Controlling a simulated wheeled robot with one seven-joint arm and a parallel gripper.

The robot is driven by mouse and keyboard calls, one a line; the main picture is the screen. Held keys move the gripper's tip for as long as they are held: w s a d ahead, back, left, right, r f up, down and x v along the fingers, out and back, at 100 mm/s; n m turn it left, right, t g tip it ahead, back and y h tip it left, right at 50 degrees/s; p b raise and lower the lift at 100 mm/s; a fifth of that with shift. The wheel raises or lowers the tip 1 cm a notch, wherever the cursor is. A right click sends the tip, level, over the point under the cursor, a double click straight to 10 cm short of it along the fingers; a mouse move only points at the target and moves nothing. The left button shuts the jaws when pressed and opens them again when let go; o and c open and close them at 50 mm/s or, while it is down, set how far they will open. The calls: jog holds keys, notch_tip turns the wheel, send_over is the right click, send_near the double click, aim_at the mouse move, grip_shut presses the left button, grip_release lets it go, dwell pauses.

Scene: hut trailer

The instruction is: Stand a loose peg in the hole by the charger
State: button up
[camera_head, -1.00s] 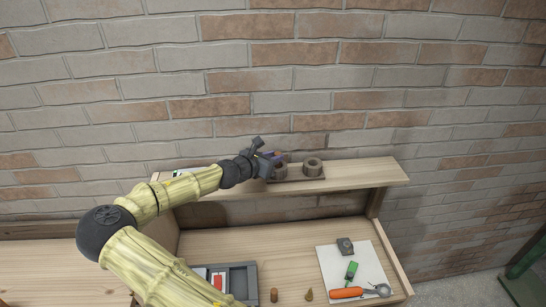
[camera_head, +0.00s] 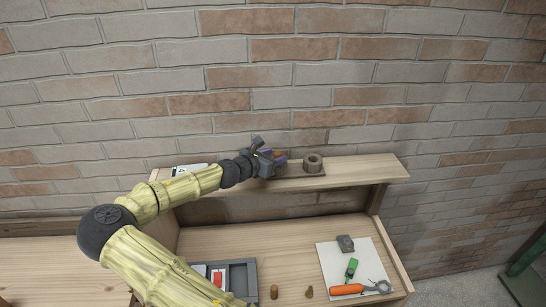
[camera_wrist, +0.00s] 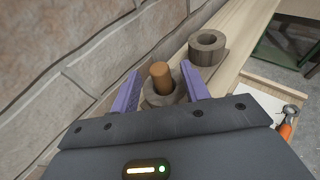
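A brown-orange wooden peg (camera_wrist: 161,76) stands upright in the hole of a round wooden holder (camera_wrist: 158,97) on the wall shelf, as the wrist view shows. My gripper (camera_wrist: 160,85) is around it with its purple fingers apart and a gap on each side of the peg. In the head view my gripper (camera_head: 273,160) is at the shelf and hides most of this holder. A second round holder (camera_wrist: 207,47) to the right has an empty hole; it also shows in the head view (camera_head: 313,163). Another brown peg (camera_head: 274,292) is on the bench below. I cannot identify the charger.
The shelf (camera_head: 370,171) runs along the brick wall, close behind my gripper. On the bench are a grey tray (camera_head: 251,280), a small pear-shaped piece (camera_head: 309,292), and a white sheet (camera_head: 372,262) with a grey block, a green item and an orange-handled tool.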

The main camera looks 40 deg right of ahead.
jog(key=shift+w, duration=0.1)
jog(key=shift+a, duration=0.3)
jog(key=b+v, duration=0.5)
jog(key=v, duration=1.2)
jog(key=shift+b, duration=0.35)
jog(key=shift+d, duration=0.1)
